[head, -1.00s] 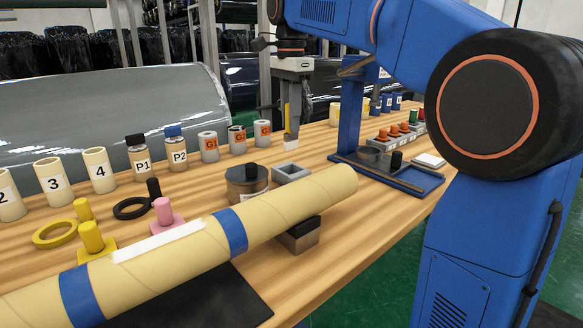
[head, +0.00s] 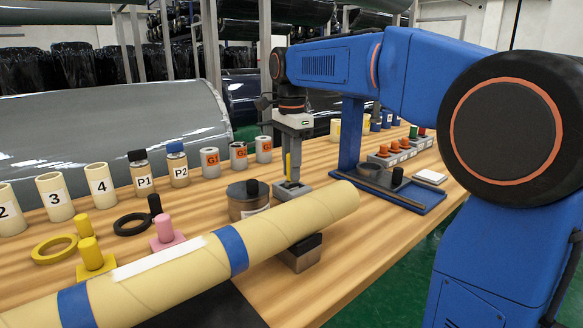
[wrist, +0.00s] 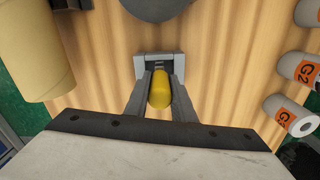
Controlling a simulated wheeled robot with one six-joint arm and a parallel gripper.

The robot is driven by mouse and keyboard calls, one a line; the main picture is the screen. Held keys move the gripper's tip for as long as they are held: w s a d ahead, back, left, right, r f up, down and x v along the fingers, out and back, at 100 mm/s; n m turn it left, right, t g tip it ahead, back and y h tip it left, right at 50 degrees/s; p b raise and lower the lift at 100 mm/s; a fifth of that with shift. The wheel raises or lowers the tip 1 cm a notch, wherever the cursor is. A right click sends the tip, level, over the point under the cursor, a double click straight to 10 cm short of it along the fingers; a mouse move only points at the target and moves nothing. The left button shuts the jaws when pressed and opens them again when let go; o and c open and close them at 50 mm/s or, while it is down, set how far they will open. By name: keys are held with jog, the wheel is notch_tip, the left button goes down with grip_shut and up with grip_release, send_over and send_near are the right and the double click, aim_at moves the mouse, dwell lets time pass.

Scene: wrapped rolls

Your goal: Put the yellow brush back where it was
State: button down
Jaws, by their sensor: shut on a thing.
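The yellow brush (wrist: 160,92) is between the two fingers of my gripper (wrist: 158,98) in the wrist view, its rounded yellow end facing the camera. In the head view my gripper (head: 290,165) is low over the small grey open box (head: 283,195), with a sliver of the yellow brush (head: 288,166) showing at its side. The grey box (wrist: 141,66) also shows just beyond the fingers in the wrist view. The brush's lower end is hidden, so I cannot tell whether it touches the box floor.
A long cardboard roll (head: 190,262) with blue bands lies in front of the box. Cans G1 (head: 210,163) and others stand behind. A blue stand (head: 350,140) rises on the right.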

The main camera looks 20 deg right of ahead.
jog(key=shift+f, duration=0.1)
jog(key=c, duration=1.5)
grip_release()
notch_tip(320, 180, up, 12)
jog(key=shift+r, duration=0.1)
